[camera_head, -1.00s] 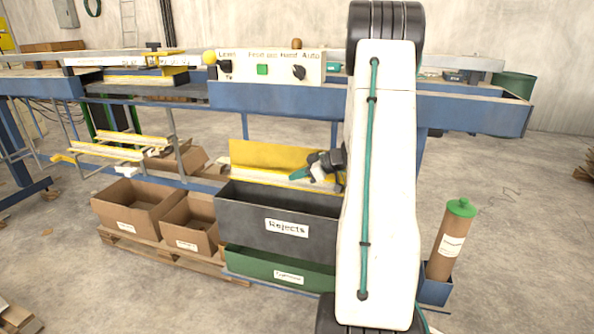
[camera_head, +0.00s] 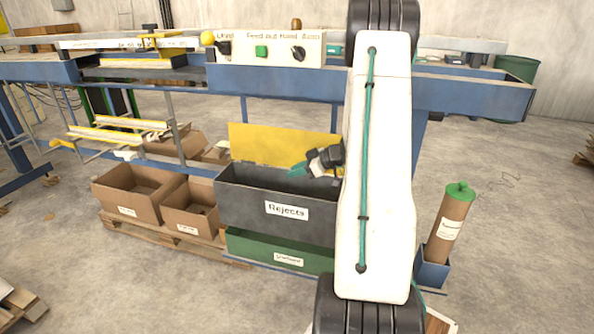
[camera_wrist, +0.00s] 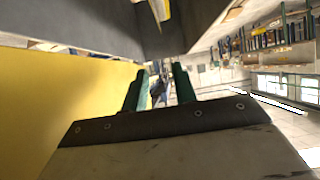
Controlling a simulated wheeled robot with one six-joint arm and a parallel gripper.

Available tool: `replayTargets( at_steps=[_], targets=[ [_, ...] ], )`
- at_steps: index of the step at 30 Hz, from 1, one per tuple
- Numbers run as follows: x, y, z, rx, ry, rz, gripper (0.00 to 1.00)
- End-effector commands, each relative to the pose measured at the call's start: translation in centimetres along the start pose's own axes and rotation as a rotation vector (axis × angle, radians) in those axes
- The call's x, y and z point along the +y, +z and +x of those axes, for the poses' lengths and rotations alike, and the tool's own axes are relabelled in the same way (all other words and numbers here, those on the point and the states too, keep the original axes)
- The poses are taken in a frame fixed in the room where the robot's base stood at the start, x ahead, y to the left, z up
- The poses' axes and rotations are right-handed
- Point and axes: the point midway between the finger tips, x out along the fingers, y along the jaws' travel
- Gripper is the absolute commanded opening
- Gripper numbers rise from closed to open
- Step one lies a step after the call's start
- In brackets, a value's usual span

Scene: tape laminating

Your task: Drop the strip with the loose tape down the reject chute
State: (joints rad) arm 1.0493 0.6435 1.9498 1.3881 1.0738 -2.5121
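The reject chute is a dark grey open-topped bin labelled "Rejects" (camera_head: 240,205), with a yellow back plate (camera_head: 275,143). My gripper (camera_head: 300,169) is over the bin's mouth near its right side, in front of the plate. In the wrist view its two green fingers (camera_wrist: 158,78) stand apart with nothing held between them. A yellow and white piece, apparently the strip (camera_wrist: 160,10), shows at the top of the wrist view against the grey bin wall, clear of the fingers. The head view does not show this strip; loose tape cannot be made out.
A green bin (camera_head: 250,247) lies below the chute. Cardboard boxes (camera_head: 130,195) stand on a pallet to the left. Yellow-edged strips lie on a rack (camera_head: 115,135) above them. A control panel (camera_head: 275,50) is on the bench, and a brown tube with a green cap (camera_head: 447,230) stands right.

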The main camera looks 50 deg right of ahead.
Motion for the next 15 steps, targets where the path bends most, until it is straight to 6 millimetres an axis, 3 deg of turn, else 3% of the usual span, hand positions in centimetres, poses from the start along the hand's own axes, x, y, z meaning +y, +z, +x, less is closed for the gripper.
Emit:
replayTargets(
  at_steps=[8,15],
  targets=[
    [0.0,0.0,-0.4,0.0,0.001,0.0,0.28],
    [0.1,0.0,-4.1,0.001,0.004,0.0,0.28]
  ],
)
